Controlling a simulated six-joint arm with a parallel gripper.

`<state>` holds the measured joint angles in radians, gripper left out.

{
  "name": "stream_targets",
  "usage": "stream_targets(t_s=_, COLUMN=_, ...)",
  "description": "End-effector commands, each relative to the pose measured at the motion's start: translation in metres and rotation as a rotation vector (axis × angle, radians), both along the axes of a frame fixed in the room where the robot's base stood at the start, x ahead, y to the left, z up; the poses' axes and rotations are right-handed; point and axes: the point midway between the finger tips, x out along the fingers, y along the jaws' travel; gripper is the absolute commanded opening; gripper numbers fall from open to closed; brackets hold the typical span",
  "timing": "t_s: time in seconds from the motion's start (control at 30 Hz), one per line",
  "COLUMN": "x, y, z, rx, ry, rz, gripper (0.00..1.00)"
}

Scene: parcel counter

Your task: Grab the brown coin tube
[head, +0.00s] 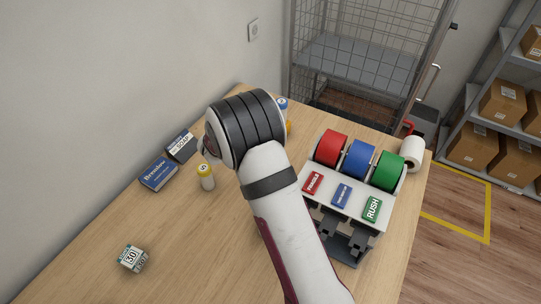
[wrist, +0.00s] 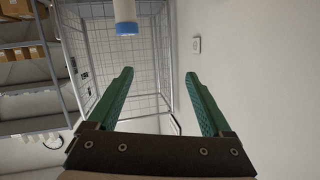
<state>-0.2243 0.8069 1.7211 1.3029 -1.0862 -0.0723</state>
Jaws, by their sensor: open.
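I cannot make out a brown coin tube in either view; my arm hides part of the counter in the head view. A pale tube with a yellow cap (head: 205,177) stands upright left of my arm. A blue-capped tube (head: 282,104) stands behind my arm, partly hidden, with a small orange-yellow item (head: 289,128) beside it. A pale tube with a blue end (wrist: 125,14) shows at the top of the wrist view, beyond the fingers. My gripper (wrist: 159,74) is open, its green fingers apart with nothing between them. In the head view my own wrist hides the fingers.
A tape dispenser (head: 318,187) with red, blue and green rolls stands right of my arm. A blue box (head: 158,177), a dark box (head: 181,147) and a cube marked 30 (head: 132,258) lie left. The front-left counter is mostly clear.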

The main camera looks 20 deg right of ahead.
Motion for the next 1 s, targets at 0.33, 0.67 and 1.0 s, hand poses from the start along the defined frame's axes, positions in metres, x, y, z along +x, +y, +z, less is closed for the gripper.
stream_targets(t_s=0.33, x=-0.13, y=0.068, z=-0.067, rx=-0.021, ry=0.222, rz=-0.384, gripper=0.84)
stream_targets(t_s=0.67, x=-0.099, y=0.021, z=-0.116, rx=-0.011, ry=0.214, rz=-0.39, gripper=0.84)
stream_targets(t_s=1.0, x=-0.067, y=-0.028, z=-0.135, rx=-0.01, ry=0.212, rz=-0.389, gripper=0.84)
